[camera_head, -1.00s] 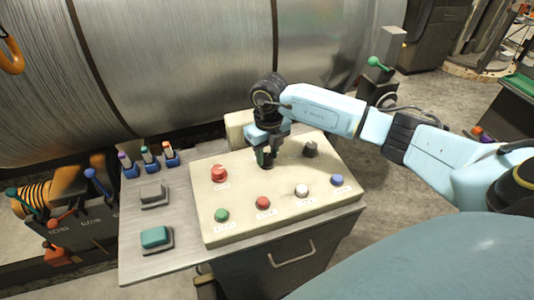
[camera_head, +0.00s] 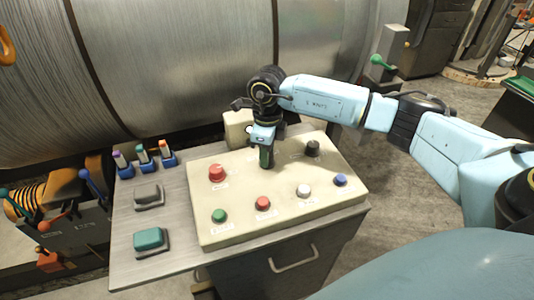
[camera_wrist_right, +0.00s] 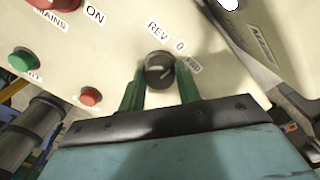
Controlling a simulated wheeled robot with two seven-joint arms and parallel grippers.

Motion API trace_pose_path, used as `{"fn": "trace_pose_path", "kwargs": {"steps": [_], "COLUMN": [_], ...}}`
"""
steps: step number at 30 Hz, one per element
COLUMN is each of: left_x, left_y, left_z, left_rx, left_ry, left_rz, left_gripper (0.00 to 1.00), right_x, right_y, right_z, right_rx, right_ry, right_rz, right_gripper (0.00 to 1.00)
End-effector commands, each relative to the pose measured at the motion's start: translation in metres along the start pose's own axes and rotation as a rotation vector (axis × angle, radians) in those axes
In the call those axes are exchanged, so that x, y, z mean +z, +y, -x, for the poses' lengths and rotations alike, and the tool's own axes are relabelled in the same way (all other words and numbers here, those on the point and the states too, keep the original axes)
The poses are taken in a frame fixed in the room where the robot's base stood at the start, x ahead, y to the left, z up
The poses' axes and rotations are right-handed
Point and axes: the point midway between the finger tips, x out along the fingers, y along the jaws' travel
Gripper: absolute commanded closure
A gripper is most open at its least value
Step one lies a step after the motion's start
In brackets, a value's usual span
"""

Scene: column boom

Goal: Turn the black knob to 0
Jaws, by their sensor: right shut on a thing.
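The black knob (camera_wrist_right: 160,70) sits on the cream control panel (camera_head: 235,228), with the labels REV, 0 and FWD printed in an arc beside it. In the wrist view my right gripper (camera_wrist_right: 160,80) has one green finger on each side of the knob and is shut on it. A pale pointer line on the knob seems to lean toward the FWD side; its exact angle is hard to tell. In the head view the right gripper (camera_head: 267,160) points down at the panel and hides this knob. My left gripper is not in view.
A red knob (camera_head: 217,173) and another dark knob (camera_head: 312,148) flank the gripper. Green (camera_head: 219,216), red (camera_head: 263,204), white (camera_head: 303,190) and blue (camera_head: 340,180) buttons line the panel front. A large metal drum (camera_head: 190,60) stands behind.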

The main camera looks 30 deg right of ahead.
Motion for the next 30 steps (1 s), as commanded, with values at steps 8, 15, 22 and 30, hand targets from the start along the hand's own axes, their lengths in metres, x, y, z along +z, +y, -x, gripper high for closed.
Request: {"fn": "trace_pose_path", "kwargs": {"steps": [8,15,22,30], "left_x": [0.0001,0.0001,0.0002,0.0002], "left_y": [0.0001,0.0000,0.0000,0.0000], "left_z": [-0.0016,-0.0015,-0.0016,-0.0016], "left_rx": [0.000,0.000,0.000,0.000], "left_ry": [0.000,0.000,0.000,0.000], "left_rz": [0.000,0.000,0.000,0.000], "left_gripper": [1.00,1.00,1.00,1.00], "right_x": [0.0007,0.0009,0.0007,0.0004], "right_y": [-0.0003,-0.0003,-0.0002,-0.0001], "right_z": [0.0015,0.0017,0.0012,0.0016], "right_rx": [0.000,0.000,0.000,0.000], "right_ry": [-0.002,-0.003,-0.002,-0.001], "right_rz": [0.029,0.028,0.028,0.028], "right_gripper": [0.90,0.90,0.45,0.45]}}
